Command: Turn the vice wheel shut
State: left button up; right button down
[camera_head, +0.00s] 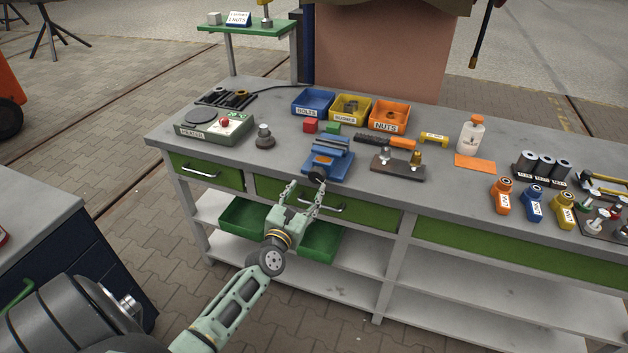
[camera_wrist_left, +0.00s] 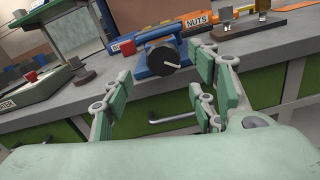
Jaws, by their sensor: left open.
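The blue vice (camera_head: 327,158) stands at the front edge of the workbench, left of the bench's middle. Its black wheel (camera_head: 317,174) faces the front of the bench. The wheel also shows in the left wrist view (camera_wrist_left: 162,61), beyond my fingers, with a light mark on its face. My left gripper (camera_head: 305,190) is open and empty, in front of the bench, a little short of the wheel and below it. Its fingers also show in the left wrist view (camera_wrist_left: 160,85), spread to either side. Whether the vice jaws are fully apart is too small to tell. My right gripper is not in view.
A heater (camera_head: 214,126) and a grey part (camera_head: 264,137) stand left of the vice. Red (camera_head: 310,126) and green (camera_head: 333,128) blocks lie behind it. A stand with fittings (camera_head: 398,168) is to its right. Green drawers (camera_head: 345,209) with handles lie below the bench top.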

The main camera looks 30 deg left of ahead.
aim_at(315, 177)
pick_arm(q)
jog(key=x, duration=0.7)
jog(key=shift+w+a+f, duration=0.1)
jog(key=shift+w+f, duration=0.05)
jog(key=shift+w, duration=0.25)
jog(key=shift+c, duration=0.5)
jog(key=c, duration=1)
jog(key=shift+m, duration=0.4)
